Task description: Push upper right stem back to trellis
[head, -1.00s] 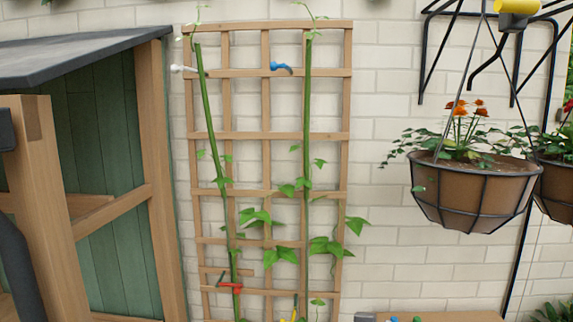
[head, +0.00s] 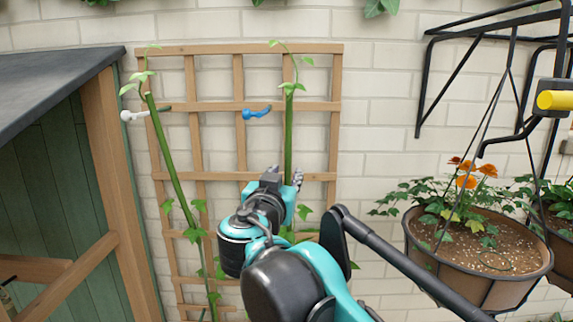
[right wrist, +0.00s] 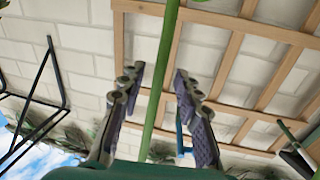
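The right stem (head: 288,135) is a green, nearly upright vine in front of the wooden trellis (head: 335,100). Its leafy tip rises above the trellis's upper crossbar. My right gripper (head: 285,179) is at the stem's upper part, below the blue clip (head: 257,112), which sits on the crossbar left of the stem. In the right wrist view, the stem (right wrist: 164,75) runs between the two spread fingers of the gripper (right wrist: 158,76), with space on both sides. Contact cannot be told. The lower stem is mostly hidden by my right arm. My left gripper is not in view.
The left stem (head: 176,180) leans across the trellis's left side, near a white clip (head: 145,113). A wooden shed (head: 105,130) stands at left. A hanging flower basket (head: 478,250) and black wall brackets (head: 475,25) are at right. The wall between trellis and basket is clear.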

